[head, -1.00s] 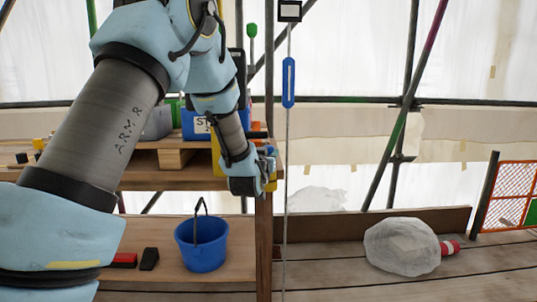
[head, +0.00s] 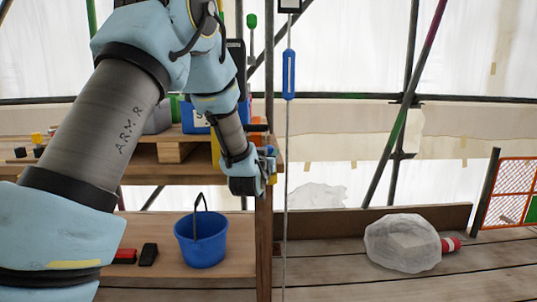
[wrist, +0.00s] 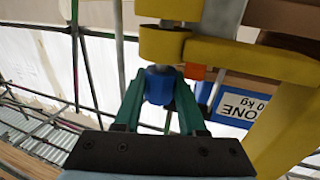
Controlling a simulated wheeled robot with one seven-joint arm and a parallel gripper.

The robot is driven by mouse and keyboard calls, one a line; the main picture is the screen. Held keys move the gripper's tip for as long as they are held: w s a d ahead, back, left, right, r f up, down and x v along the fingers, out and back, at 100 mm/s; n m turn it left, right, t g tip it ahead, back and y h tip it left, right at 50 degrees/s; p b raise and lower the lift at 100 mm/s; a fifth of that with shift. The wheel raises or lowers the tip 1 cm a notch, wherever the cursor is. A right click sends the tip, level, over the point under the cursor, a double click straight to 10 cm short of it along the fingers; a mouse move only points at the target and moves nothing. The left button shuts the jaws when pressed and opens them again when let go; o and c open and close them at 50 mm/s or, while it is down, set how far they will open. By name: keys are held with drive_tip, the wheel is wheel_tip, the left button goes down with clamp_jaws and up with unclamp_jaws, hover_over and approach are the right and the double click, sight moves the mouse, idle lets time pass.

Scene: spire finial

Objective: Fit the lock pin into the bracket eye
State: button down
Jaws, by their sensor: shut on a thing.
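In the wrist view my gripper (wrist: 160,92) has its green fingers closed on a blue piece (wrist: 159,84), which I take to be the head of the lock pin. Yellow bracket rings (wrist: 165,44) lie just beyond the fingertips, with the blue piece close below the nearer ring. Whether the pin's shank is inside the eye is hidden. A thick yellow bracket arm (wrist: 255,58) runs to the right and down. In the head view my gripper (head: 268,172) is beside the wooden shelf post, and the pin cannot be made out there.
A wooden post (head: 263,235) and shelf (head: 140,172) are close to my gripper. Below stands a blue bucket (head: 202,245). A blue-handled hanging line (head: 288,75) is just right. A wrapped bundle (head: 402,243) lies on planks at right.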

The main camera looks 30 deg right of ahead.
drive_tip(key=shift+f+b, duration=0.65)
drive_tip(key=shift+f, duration=0.1)
drive_tip(key=shift+c, duration=2)
unclamp_jaws()
drive_tip(key=v, duration=1)
drive_tip(key=shift+s+a, duration=0.25)
drive_tip(key=shift+s, duration=0.05)
